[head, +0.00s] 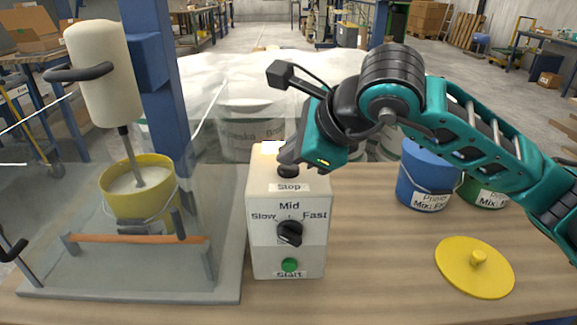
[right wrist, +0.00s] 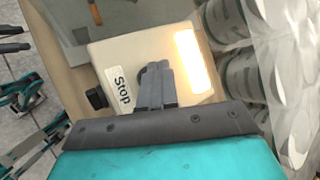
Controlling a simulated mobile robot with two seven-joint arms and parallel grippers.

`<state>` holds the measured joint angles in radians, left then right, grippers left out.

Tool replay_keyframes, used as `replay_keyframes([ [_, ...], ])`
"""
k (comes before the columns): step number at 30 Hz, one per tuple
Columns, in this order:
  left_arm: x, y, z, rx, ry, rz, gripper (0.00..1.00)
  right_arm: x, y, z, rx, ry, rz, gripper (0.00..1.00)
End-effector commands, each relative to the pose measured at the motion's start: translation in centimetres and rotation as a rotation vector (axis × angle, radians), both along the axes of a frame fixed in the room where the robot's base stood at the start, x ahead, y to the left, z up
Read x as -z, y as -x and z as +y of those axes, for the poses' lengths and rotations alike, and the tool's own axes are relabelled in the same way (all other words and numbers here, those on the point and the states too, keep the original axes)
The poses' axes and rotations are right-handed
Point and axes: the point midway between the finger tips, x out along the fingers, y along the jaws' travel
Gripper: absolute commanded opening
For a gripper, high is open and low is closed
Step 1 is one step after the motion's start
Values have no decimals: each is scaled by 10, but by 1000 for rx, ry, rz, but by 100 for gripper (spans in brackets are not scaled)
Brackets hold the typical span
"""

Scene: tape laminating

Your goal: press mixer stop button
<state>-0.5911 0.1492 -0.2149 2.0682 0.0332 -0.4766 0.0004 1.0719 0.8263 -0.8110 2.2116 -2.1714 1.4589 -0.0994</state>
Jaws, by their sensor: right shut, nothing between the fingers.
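The mixer control box (head: 262,240) stands on the table, with a "Stop" label (head: 289,187) on its sloped top. The label also shows in the right wrist view (right wrist: 119,86). My right gripper (head: 289,166) is over the top of the box, just behind the label. In the right wrist view its shut, empty fingers (right wrist: 157,82) reach down at the stop button's place beside the label. They largely cover the button, so I cannot tell whether they touch it or whether it is pressed in. My left gripper is not clearly in view.
A lit lamp (head: 270,147) is on the box top. The speed knob (head: 290,233) and green start button (head: 289,264) are on its front. The mixer (head: 103,75) dips into a yellow bucket (head: 154,207) at left. A yellow lid (head: 474,267) and blue can (head: 425,175) are at right.

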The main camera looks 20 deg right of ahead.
Motion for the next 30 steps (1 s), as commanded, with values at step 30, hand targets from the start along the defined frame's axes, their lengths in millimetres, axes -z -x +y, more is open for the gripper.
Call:
replay_keyframes([
  [30, -3, 1, 1, 3, -6, 2, 43, -13, 0, 0, 0, 1, 1, 0],
])
